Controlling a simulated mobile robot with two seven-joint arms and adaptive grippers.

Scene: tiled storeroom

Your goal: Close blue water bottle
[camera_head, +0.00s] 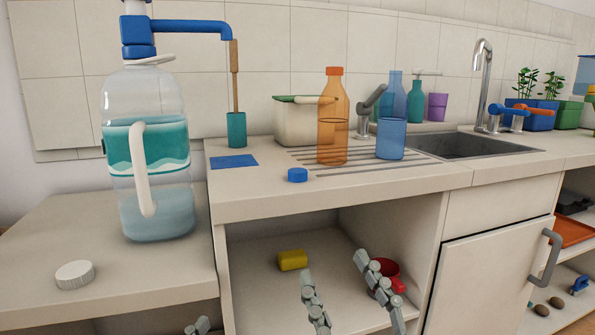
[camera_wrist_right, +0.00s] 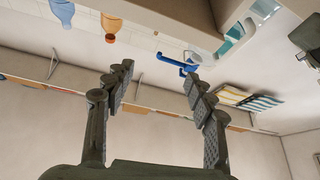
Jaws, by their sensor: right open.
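The translucent blue bottle (camera_head: 394,92) stands upright at the back of the counter, partly behind a blue cup (camera_head: 391,139); I cannot tell if its top is capped. What looks like the same blue bottle shows upside down in the right wrist view (camera_wrist_right: 62,12). A round blue cap (camera_head: 298,175) lies on the counter's front edge, left of the orange bottle (camera_head: 332,118). My right gripper (camera_head: 334,266) is open and empty, low in front of the cabinet opening; its fingers also show in the wrist view (camera_wrist_right: 158,73). Only a fingertip of my left gripper (camera_head: 197,326) shows.
A large water jug (camera_head: 147,110) with a blue pump stands on the lower left counter, near a white cap (camera_head: 75,274). A blue mat (camera_head: 233,162) lies on the counter. A yellow sponge (camera_head: 292,260) and red mug (camera_head: 386,274) sit inside the open cabinet. The sink (camera_head: 470,146) is right.

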